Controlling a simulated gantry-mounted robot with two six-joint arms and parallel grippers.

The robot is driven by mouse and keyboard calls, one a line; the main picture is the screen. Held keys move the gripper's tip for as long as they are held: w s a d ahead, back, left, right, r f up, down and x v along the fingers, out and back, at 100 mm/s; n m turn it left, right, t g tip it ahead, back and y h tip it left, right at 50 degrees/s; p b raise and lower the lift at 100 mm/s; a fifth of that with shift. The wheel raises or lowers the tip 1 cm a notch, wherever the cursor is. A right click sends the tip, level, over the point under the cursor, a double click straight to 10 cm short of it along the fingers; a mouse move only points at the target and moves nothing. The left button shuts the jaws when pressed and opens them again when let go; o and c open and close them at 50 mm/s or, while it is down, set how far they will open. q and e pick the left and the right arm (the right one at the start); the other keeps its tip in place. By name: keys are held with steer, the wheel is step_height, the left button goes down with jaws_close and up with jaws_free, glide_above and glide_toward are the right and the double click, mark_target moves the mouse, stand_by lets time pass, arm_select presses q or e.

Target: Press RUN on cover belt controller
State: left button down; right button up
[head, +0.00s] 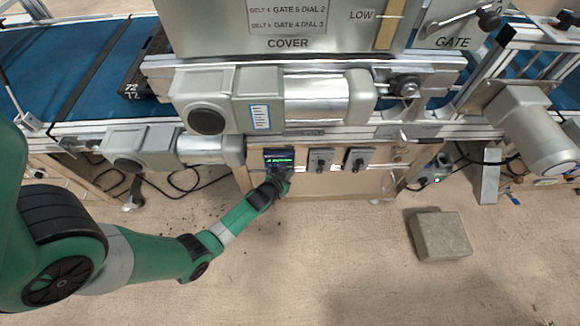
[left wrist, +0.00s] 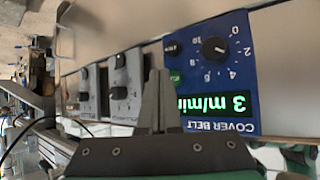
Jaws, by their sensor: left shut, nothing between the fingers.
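The cover belt controller (head: 279,155) is a dark blue box with a lit green display on the front of the machine. In the left wrist view the controller (left wrist: 238,125) reads "COVER BELT" upside down, and its display shows "3 m/min". It has a black dial (left wrist: 214,48), a small black button (left wrist: 173,48) and a green button (left wrist: 175,77). My left gripper (head: 276,179) is at the controller's lower side. In the left wrist view my left gripper (left wrist: 158,74) is shut and empty, its tips beside the green button. I cannot tell whether they touch it. My right gripper is out of view.
Two grey controllers with knobs, one nearer (head: 320,160) and one farther right (head: 357,160), sit beside the blue one. Motors (head: 212,115) overhang the panel. A stone-like block (head: 440,235) lies on the floor at right. The floor in front is mostly clear.

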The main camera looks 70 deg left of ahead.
arm_select(q)
steer(key=shift+w+a, duration=0.1)
steer(key=shift+a, duration=0.25)
